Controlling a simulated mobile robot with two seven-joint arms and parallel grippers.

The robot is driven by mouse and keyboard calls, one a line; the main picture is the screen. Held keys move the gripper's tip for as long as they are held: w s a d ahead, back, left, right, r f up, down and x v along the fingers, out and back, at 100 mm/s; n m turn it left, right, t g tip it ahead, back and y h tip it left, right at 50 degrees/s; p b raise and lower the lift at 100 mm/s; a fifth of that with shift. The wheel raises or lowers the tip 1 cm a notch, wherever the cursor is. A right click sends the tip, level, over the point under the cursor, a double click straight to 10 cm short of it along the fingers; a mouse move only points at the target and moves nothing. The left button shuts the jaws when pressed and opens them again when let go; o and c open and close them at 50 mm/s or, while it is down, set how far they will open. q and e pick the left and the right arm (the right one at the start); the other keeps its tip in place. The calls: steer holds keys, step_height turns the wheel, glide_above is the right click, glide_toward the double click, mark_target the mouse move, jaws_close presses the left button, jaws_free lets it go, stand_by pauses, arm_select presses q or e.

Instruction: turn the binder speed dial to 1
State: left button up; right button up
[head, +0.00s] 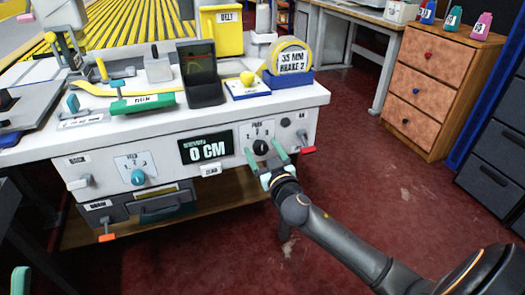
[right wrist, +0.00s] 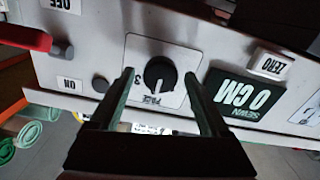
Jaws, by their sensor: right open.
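A black dial (head: 261,147) with a plate above it showing small numbers is on the white binder's front panel. It also shows upside down in the right wrist view (right wrist: 159,73), where a white mark on its knob points toward the plate's lettering. A 3 shows beside it; the other numbers are hidden or unclear. My right gripper (head: 264,150) is open, its green fingers on either side of the dial and not closed on it. A teal dial (head: 138,177) with its own numbered plate is farther left. Only a green finger of my left gripper (head: 20,280) shows at the bottom left.
A display (head: 205,148) reading 0 CM and a ZERO button (head: 211,170) are left of the black dial. A red-tipped lever (head: 306,149) is close on its right. A wooden drawer cabinet (head: 430,90) stands at right; the red floor between is clear.

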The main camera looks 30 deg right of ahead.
jaws_close()
stand_by(0.6)
arm_select(q)
steer(key=shift+r, duration=0.15)
arm_select(e)
steer(key=n+p, duration=0.2)
steer(key=n, duration=0.2)
steer(key=shift+a, duration=0.1)
arm_select(q)
steer(key=shift+a+r+m+p, duration=0.15)
steer(key=shift+r+p, duration=0.2)
steer(key=shift+r, duration=0.45)
steer(key=shift+r+m+p, duration=0.15)
steer(key=shift+r+p, duration=0.15)
steer(key=shift+r, duration=0.45)
arm_select(e)
steer(key=shift+f+n, duration=0.1)
steer(key=shift+n, duration=2.3)
jaws_free()
